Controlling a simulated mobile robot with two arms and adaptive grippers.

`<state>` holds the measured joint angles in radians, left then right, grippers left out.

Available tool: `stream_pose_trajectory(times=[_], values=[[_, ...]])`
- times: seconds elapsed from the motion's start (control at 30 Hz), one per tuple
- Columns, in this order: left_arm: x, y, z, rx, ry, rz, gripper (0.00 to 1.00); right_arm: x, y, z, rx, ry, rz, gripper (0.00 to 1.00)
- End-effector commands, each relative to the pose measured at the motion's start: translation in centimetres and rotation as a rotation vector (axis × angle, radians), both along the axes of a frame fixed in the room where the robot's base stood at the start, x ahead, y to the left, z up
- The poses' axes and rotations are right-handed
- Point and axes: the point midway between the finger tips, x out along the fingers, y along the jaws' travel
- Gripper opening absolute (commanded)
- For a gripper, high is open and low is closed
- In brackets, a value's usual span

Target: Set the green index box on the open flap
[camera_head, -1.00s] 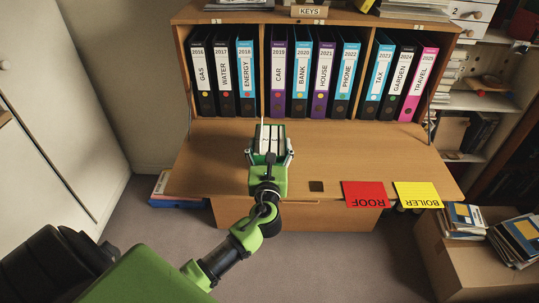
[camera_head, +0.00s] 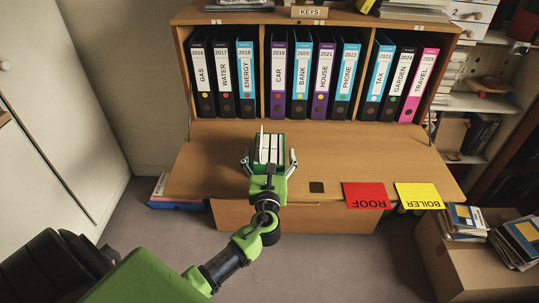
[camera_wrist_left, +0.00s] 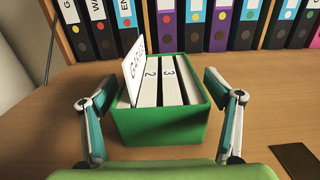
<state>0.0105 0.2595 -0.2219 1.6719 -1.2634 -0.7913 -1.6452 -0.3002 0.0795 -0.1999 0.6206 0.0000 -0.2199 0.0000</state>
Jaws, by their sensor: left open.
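The green index box (camera_head: 256,150) stands upright on the open flap (camera_head: 218,170) of the bureau, with white divider cards in it. In the left wrist view the box (camera_wrist_left: 160,126) shows its green front wall, numbered dividers and one taller card leaning at the left. My left gripper (camera_head: 268,160) is open, its fingers spread to either side of the box. In the left wrist view the fingers of my left gripper (camera_wrist_left: 160,105) stand apart from the box walls with gaps on both sides. My right gripper is not in view.
A row of labelled binders (camera_head: 300,75) stands in the bureau behind the flap. A red ROOF card (camera_head: 366,195) and a yellow BOILER card (camera_head: 418,195) lie at the flap's front right. A cardboard box (camera_head: 470,262) with books stands at the lower right. The flap's right half is mostly bare.

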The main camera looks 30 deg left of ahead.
Motion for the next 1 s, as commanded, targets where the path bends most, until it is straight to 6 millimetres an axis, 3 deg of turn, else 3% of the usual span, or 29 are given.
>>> stream_pose_trajectory(times=[0.17,0.63,1.0], values=[[-1.0,-0.7,0.3,-0.001,0.003,-0.002,0.82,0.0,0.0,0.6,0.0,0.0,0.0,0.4],[-8.9,-5.5,0.2,-0.002,0.002,-0.002,0.82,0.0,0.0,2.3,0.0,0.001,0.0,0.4],[-10.3,-6.3,0.3,-0.001,-0.001,0.0,0.82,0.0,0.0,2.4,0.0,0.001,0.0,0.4]])
